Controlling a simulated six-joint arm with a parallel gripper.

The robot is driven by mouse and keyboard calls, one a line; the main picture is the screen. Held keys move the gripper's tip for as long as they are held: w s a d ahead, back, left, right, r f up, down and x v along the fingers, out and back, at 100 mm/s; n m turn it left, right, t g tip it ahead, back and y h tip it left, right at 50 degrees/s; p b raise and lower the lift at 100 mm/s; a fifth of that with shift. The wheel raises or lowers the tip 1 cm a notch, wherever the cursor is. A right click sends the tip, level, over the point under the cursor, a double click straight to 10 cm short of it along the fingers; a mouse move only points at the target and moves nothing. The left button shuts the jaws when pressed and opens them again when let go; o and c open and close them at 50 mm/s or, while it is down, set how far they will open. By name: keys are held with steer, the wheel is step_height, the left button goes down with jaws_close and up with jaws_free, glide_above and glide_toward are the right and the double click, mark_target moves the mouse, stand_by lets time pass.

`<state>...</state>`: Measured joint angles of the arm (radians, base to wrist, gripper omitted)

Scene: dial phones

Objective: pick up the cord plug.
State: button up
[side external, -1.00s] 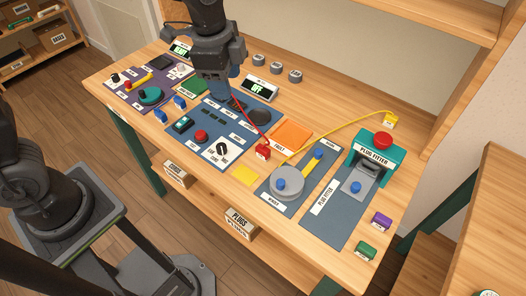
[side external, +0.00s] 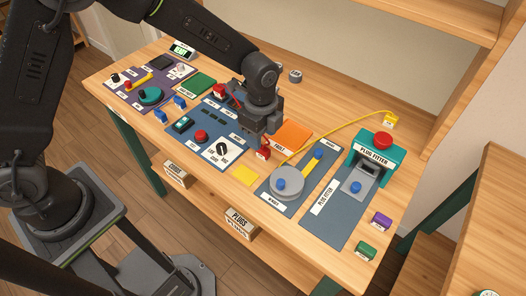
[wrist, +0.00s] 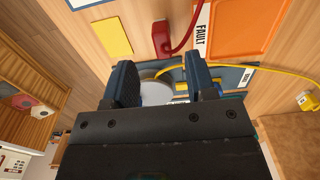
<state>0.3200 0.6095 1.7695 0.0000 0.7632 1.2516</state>
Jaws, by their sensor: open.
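A red plug (side external: 263,153) with a red cord lies on the wooden bench top, left of the orange FAULT pad. It also shows in the wrist view (wrist: 160,37), with its cord looping up to the right. A yellow plug (side external: 390,120) on a yellow cord lies at the back right; it is at the right edge of the wrist view (wrist: 307,100). My gripper (side external: 264,139) is over the bench close to the red plug and partly hides its cord. In the wrist view the gripper (wrist: 160,72) has its jaws apart with nothing held; the red plug is beyond them.
The orange FAULT pad (side external: 293,135) and yellow pad (side external: 246,174) lie near the gripper. The grey disc (side external: 288,183), teal plug fitter (side external: 371,149) and purple block (side external: 382,219) are to the right. A red piece (side external: 219,91) sits on the blue panel behind.

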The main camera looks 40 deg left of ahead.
mark_target(263, 148)
steer(key=shift+w+d+f, duration=0.1)
steer(key=shift+d+f, duration=0.05)
steer(key=shift+f, duration=2.5)
steer(key=shift+c, duration=0.4)
jaws_close()
